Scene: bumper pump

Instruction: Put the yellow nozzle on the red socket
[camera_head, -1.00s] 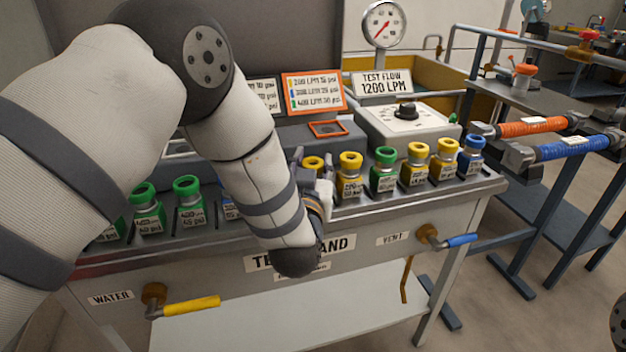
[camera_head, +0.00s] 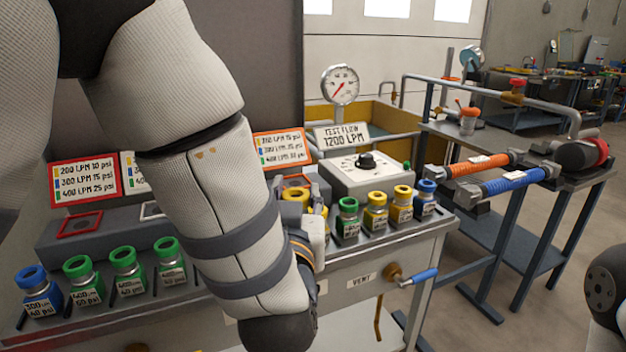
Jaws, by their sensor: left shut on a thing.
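My left gripper (camera_head: 312,212) is shut on a yellow nozzle (camera_head: 294,196) near the back of the nozzle row. The gripper and forearm hide part of this nozzle, so I cannot tell how far it is clear of the stand. The red socket (camera_head: 80,224) is the red-framed square on the grey block at the left, under the red-framed sign (camera_head: 84,178). It looks empty and lies well left of the gripper, beyond my left arm. My right gripper is not in view.
Green and blue nozzles (camera_head: 79,277) stand in front of the socket block. Green, yellow and blue nozzles (camera_head: 376,211) stand right of the gripper. A white-framed socket (camera_head: 152,210) and an orange-framed socket (camera_head: 297,181) lie right of the red one. A dial box (camera_head: 366,178) stands behind.

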